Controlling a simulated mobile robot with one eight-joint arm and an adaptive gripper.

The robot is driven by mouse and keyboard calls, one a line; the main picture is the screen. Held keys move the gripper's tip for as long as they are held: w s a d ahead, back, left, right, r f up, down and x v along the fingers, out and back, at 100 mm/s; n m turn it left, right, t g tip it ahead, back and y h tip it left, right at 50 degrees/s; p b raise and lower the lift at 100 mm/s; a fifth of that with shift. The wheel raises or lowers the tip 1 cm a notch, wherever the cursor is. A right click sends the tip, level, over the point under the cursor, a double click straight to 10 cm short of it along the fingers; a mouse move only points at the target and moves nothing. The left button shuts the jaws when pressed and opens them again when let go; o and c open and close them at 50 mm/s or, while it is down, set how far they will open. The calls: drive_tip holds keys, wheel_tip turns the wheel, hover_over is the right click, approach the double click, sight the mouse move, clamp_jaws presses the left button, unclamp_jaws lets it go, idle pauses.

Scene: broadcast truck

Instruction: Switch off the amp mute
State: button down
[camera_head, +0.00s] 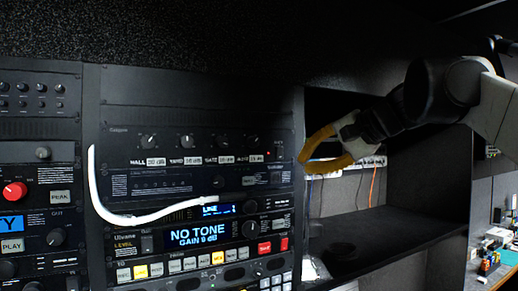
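A black rack unit (215,143) with a row of several knobs sits in the middle rack; it looks like the amp. White labels with dB readings run under its knobs, the first reading HALL. A tiny red light (267,153) shows near its right end. I cannot make out which control is the mute or how it is set. My gripper (304,165), with yellow fingers, is in front of the rack's right edge, level with the label row. Its fingertips look close together with a dark gap behind them; nothing is seen between them. I cannot tell whether it touches the rack.
A white cable (92,185) hangs in a loop across the units below. Under them is a unit with a NO TONE display (196,233) and lit buttons. An open dark shelf (390,232) is at right. A panel with a red knob (14,192) is at left.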

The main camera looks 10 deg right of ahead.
drive_tip(key=p, duration=0.2)
approach(277, 159)
wheel_tip(277, 159, down, 3)
drive_tip(key=w+a, duration=0.3)
drive_tip(key=shift+w+a+f+p, duration=0.1)
drive_tip(key=shift+w+f+p, duration=0.1)
drive_tip(key=shift+w+p, duration=0.3)
drive_tip(key=shift+w, duration=0.2)
idle(0.8)
drive_tip(key=shift+w+a, duration=0.1)
drive_tip(key=shift+w, duration=0.25)
drive_tip(key=shift+w+a+r+p, duration=0.1)
drive_tip(key=shift+w+p, duration=0.15)
drive_tip(key=shift+p, duration=0.2)
idle(0.4)
drive_tip(key=shift+s+d, duration=0.2)
drive_tip(key=shift+s, duration=0.5)
